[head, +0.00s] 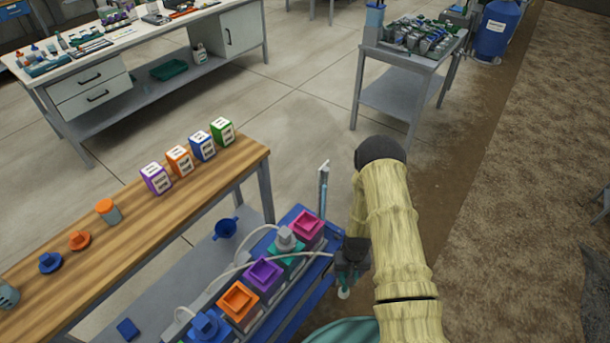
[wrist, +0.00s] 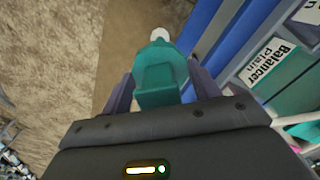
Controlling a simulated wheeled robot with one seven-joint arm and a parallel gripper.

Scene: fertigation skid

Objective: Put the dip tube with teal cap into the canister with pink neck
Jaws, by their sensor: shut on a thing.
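My gripper (head: 347,272) is shut on the teal cap (wrist: 160,78) of the dip tube, which sits between both fingers in the wrist view. A pale tip shows beyond the cap; the rest of the tube is hidden or cannot be made out. In the head view a little teal and a pale end (head: 343,293) show under the gripper. The canister with pink neck (head: 306,226) stands at the far end of the blue skid, to the left of and beyond my gripper. Its square pink opening looks empty.
The skid row also holds a teal-necked canister with a grey cap (head: 286,241), and purple (head: 264,273), orange (head: 238,302) and blue (head: 205,327) ones. Pale hoses arc over them. An upright post (head: 323,190) stands beyond the pink neck. A wooden bench (head: 150,225) is at left.

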